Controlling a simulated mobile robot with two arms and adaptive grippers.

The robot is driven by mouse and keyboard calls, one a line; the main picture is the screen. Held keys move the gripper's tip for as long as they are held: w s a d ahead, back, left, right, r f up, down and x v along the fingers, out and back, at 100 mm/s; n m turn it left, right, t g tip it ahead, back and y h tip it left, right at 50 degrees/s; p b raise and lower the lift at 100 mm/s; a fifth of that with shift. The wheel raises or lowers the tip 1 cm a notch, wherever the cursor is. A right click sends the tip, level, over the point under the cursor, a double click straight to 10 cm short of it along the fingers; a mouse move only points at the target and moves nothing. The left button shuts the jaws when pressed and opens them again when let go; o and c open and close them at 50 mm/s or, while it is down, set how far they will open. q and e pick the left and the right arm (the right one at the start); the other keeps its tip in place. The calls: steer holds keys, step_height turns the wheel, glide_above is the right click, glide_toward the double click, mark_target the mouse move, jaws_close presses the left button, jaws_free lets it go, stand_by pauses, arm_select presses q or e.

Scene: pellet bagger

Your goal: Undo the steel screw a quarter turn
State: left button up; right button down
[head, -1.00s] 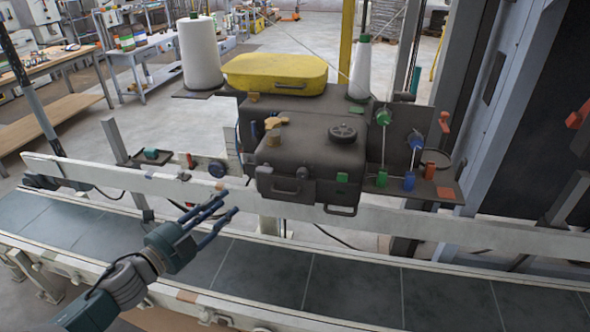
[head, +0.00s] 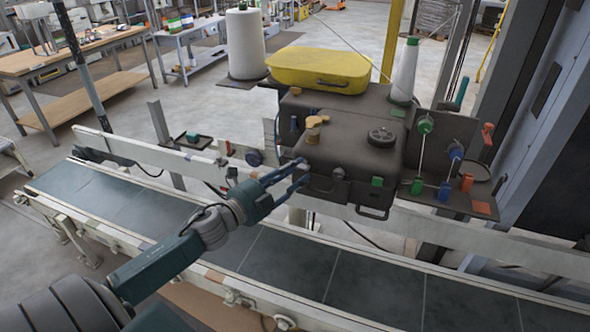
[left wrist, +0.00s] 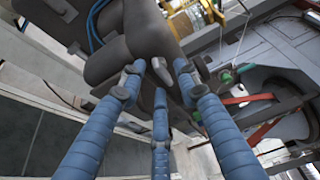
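My left gripper (head: 300,174) is at the front left edge of the dark sewing head (head: 350,150), above the conveyor. My right gripper is not in view.
A yellow cover (head: 318,70) and white thread cones (head: 245,45) are behind the head. Tan knobs (head: 313,128) and a black handwheel (head: 381,137) sit on top. Green (head: 425,124) and blue (head: 455,151) thread guides stand at right. The conveyor belt (head: 290,262) is clear.

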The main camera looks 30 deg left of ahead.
arm_select(q)
steer(key=shift+w, duration=0.2)
steer(key=shift+c, duration=0.3)
jaws_close()
